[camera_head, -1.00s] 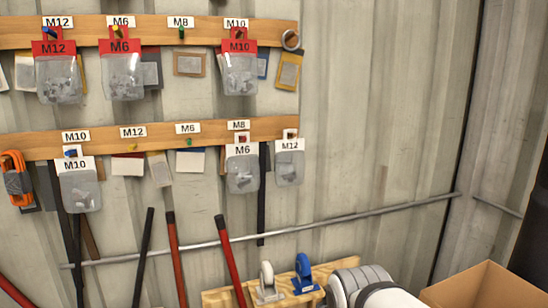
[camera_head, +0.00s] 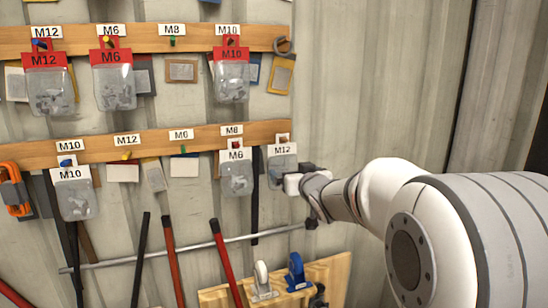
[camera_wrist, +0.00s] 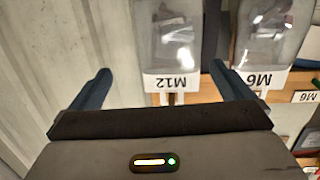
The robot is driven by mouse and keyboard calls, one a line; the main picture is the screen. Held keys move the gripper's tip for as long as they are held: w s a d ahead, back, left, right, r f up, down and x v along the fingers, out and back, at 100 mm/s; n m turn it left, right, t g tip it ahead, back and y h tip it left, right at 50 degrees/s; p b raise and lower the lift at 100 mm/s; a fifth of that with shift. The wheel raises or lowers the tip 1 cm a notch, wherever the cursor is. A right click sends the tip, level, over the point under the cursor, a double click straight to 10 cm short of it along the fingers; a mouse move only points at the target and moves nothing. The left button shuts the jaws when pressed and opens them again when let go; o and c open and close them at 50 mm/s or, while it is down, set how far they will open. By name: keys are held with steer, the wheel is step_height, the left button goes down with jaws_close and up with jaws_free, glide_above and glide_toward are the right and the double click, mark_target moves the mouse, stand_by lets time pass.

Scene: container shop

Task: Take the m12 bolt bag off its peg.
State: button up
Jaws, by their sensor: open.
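An M12 bag (camera_head: 283,160) with a white header and clear pouch hangs at the right end of the lower wooden rail; my gripper hides part of its pouch. My gripper (camera_head: 280,179) reaches it from the right. In the wrist view, which is upside down, the M12 bag (camera_wrist: 168,45) lies between the spread fingers of my gripper (camera_wrist: 160,76). The jaws are open; I cannot tell whether they touch it. Another M12 bag (camera_head: 47,85), with a red header, hangs at the upper rail's left end.
An M6 bag (camera_head: 236,173) hangs close left of the white-header M12 bag; it also shows in the wrist view (camera_wrist: 262,40). The lower rail (camera_head: 100,149) holds several pegs and labels. Long-handled tools lean below. A blue caster (camera_head: 295,272) sits on a wooden board. Bare wall lies right.

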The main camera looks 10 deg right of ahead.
mark_target(283, 154)
steer(key=shift+w+a+r+n+t+y, duration=0.3)
steer(key=shift+w+r+y, duration=0.1)
steer(key=shift+w+r, duration=0.2)
steer(key=shift+w+a+r+n+t+y, duration=0.25)
steer(key=shift+w+r+y, duration=0.2)
steer(key=shift+w, duration=0.2)
steer(key=w+p, duration=0.1)
steer(key=w, duration=0.1)
steer(key=w+a+p, duration=0.1)
steer(key=w, duration=0.2)
steer(key=w+p, duration=0.1)
steer(key=w, duration=0.1)
steer(key=shift+w+a, duration=0.15)
steer(key=shift+a, duration=0.1)
steer(key=c, duration=1)
steer(key=shift+r, duration=0.35)
